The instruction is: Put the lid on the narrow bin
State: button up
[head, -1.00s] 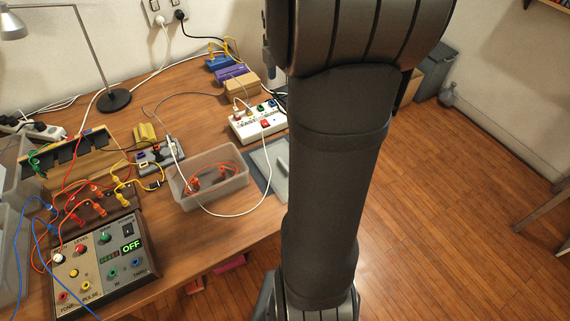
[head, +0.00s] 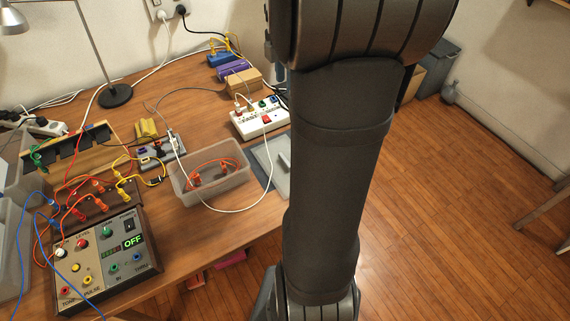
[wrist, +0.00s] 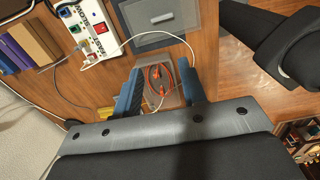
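The narrow bin (head: 215,199) is a translucent open box on the desk, with a red cable coiled inside. The grey lid (head: 282,177), with a bar handle, lies flat on a dark surface to its right, partly hidden by my arm in the head view. In the wrist view the lid (wrist: 165,19) is near the top, and the bin (wrist: 174,101) shows below it, between the two blue fingers. My gripper (wrist: 162,84) is open, with nothing held between its fingers. It is hidden in the head view. The lid is apart from the bin.
A white cable (head: 228,211) loops from the power strip (head: 262,119) past the bin and lid. A control box (head: 105,262) with several coloured leads stands at the front left. A lamp (head: 115,95) and coloured blocks stand at the back.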

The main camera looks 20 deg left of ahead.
jog(key=f+m, duration=0.6)
jog(key=f, duration=0.2)
jog(key=f+m, duration=0.6)
jog(key=f, duration=0.2)
jog(key=s+f+m, duration=0.1)
jog(key=f+m, duration=0.4)
jog(key=f, duration=0.3)
jog(key=shift+m, duration=0.4)
jog(key=shift+w+f, duration=0.2)
jog(key=shift+f, duration=2.9)
grip_shut()
